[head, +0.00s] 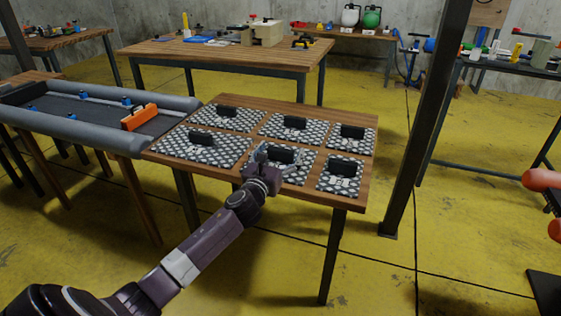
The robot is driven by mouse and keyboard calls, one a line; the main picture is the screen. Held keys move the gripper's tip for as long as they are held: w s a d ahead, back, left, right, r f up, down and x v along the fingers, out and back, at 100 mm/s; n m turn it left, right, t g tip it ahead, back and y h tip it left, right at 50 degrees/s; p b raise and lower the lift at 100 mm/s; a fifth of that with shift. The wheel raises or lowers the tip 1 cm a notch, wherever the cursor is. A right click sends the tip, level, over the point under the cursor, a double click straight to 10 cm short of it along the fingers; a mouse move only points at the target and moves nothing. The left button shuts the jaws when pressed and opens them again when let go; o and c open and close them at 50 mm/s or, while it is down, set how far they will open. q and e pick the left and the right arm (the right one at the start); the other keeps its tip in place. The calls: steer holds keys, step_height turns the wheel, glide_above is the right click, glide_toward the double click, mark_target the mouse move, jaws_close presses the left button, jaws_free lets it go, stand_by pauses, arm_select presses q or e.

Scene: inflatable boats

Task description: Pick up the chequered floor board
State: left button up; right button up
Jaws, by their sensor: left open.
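Several chequered floor boards, black and white with upright black blocks on them, lie flat in two rows on a wooden table. The front middle chequered board (298,173) is partly hidden by my left gripper (271,161). My left gripper is open and sits over this board, close to its black block (286,155). Whether the fingers touch the block cannot be told. The front left board (222,153) and the front right board (341,184) lie on either side. My right gripper is not in view.
The wooden table (338,200) holds the boards. A grey inflatable boat (110,142) with an orange piece (139,117) lies to the left. A dark post (428,110) stands close to the table's right. Workbenches with tools stand behind; yellow floor is free in front.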

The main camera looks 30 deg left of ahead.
mark_target(280, 149)
arm_select(q)
steer(key=shift+c, duration=0.3)
steer(key=c, duration=1.5)
steer(key=shift+r, duration=0.1)
steer(key=shift+r, duration=0.1)
step_height(280, 149, up, 9)
steer(key=p, duration=0.3)
steer(key=shift+p, duration=0.4)
steer(key=shift+r, duration=0.4)
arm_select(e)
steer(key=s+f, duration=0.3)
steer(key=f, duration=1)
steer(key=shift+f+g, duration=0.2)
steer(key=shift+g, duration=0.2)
